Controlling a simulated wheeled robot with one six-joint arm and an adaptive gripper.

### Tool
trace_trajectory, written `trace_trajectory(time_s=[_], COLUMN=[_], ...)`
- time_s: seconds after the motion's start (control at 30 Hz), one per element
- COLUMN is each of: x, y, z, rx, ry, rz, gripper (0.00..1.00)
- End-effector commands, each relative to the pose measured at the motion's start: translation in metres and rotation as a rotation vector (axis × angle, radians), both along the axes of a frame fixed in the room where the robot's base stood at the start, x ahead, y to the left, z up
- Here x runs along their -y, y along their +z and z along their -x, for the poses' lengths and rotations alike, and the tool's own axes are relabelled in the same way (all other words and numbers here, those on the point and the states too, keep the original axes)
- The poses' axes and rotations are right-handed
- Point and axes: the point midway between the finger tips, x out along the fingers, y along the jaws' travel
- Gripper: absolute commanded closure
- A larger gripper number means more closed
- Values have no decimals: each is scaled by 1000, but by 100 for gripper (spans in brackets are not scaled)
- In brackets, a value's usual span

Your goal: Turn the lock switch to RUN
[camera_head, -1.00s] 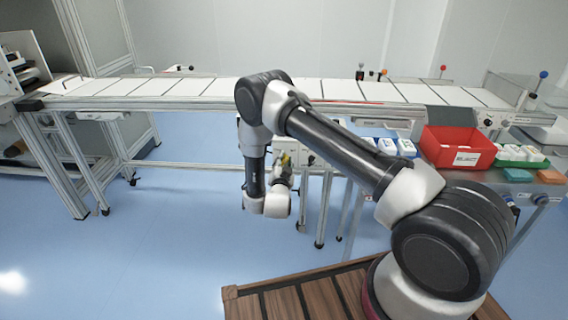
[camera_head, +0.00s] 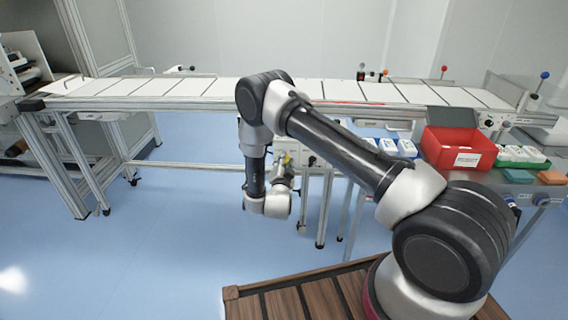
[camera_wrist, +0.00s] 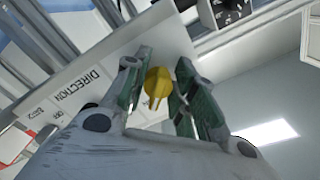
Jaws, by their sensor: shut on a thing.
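A yellow knob (camera_wrist: 158,82), the lock switch as far as I can tell, stands out from a pale panel (camera_wrist: 165,45) in the wrist view. The two green-grey fingers of my gripper (camera_wrist: 160,92) lie on either side of the knob, closed on it. I cannot read a RUN mark or the knob's setting. In the head view a pale control box (camera_head: 312,148) hangs under the conveyor, partly hidden by my arm, with my gripper (camera_head: 283,165) at its left part.
The long conveyor (camera_head: 180,88) runs across above the box. A red bin (camera_head: 450,146) stands on the right-hand bench, with white-capped containers (camera_head: 397,147) to its left. Metal legs (camera_head: 325,205) stand under the conveyor. The blue floor in front is clear.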

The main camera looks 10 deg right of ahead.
Motion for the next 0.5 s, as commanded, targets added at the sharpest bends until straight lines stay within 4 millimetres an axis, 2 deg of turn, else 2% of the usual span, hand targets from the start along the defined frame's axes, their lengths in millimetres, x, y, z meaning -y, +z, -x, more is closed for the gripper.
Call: trace_trajectory(time_s=[0.03, 0.07, 0.13, 0.5], x=[0, 0, 0, -1], y=[0, 0, 0, 0], z=[0, 0, 0, 3], rx=[1, 1, 1, -1], ry=[-1, -1, -1, 1], rz=[-1, -1, 0, 1], gripper=[97, 68, 55, 55])
